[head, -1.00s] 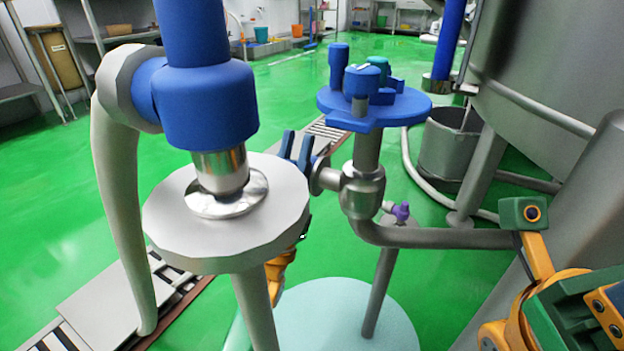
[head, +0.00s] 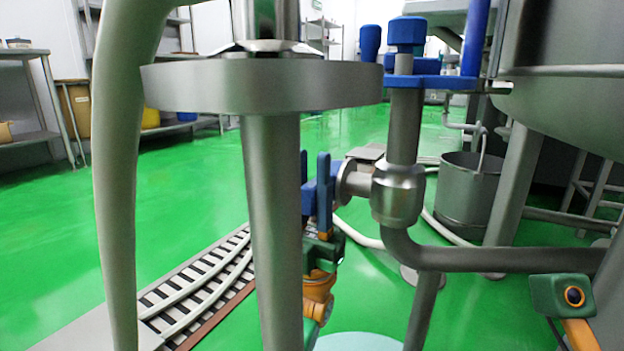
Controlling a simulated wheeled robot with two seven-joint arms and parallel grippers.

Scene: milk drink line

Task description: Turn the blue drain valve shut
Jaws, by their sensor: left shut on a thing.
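The blue drain valve (head: 323,185) sits at the left end of a short flanged steel pipe stub, just right of a grey post. Two upright blue prongs show on it, one partly behind the other. My left gripper (head: 322,245), green with an orange wrist below, comes up from beneath and is shut on the lower part of the blue valve. The contact is small and partly hidden by the valve and post. At the lower right, a green block on an orange bracket belongs to my right arm; its fingers are out of the frame.
A round grey plate (head: 265,86) on the post and a thick hose (head: 118,190) stand close on the left. A steel pipe (head: 500,259) runs right from the valve's joint. A bucket (head: 468,190) and large tank (head: 570,110) stand behind right. Green floor is open left.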

